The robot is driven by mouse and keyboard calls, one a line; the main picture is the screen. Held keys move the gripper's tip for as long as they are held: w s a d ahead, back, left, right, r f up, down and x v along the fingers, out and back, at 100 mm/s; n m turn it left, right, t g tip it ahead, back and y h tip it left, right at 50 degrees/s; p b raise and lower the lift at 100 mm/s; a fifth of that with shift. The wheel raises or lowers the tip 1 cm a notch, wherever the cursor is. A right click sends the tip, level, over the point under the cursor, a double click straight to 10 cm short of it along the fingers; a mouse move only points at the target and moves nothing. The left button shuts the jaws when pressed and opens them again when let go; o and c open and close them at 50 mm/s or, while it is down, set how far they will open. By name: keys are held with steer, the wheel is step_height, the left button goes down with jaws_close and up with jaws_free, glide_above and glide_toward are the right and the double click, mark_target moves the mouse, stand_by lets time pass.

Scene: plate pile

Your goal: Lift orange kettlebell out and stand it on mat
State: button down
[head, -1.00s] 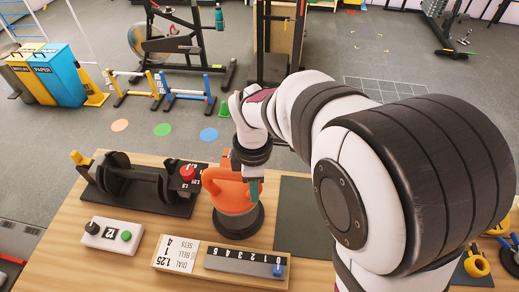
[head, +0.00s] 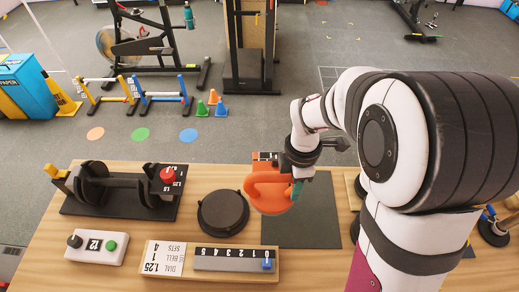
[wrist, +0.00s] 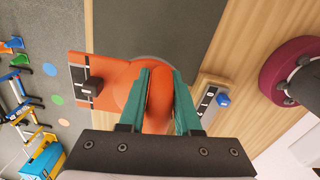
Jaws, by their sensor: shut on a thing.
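The orange kettlebell (head: 268,192) is in my gripper (head: 297,188), over the left part of the dark grey mat (head: 318,232) in the head view. Its lower edge appears above the mat, but the exact gap cannot be told. The round black base (head: 222,212) stands empty on the table to its left. In the wrist view the teal fingers of my gripper (wrist: 160,78) are closed around the kettlebell's orange handle (wrist: 160,95). A flat orange part with a black fitting (wrist: 105,80) shows to the left, and the mat (wrist: 165,25) lies beyond.
A black dumbbell rack (head: 125,207) stands at the back left. A control box with a green button (head: 97,247) and a numbered slider board (head: 222,262) lie at the front. My arm covers the table's right side, where other items partly show.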

steer(key=s+d+f, duration=0.2)
steer(key=d, duration=0.6)
steer(key=shift+d+f, duration=0.1)
steer(key=shift+f, duration=2.4)
steer(key=shift+f, duration=0.6)
steer(key=c, duration=0.5)
jaws_free()
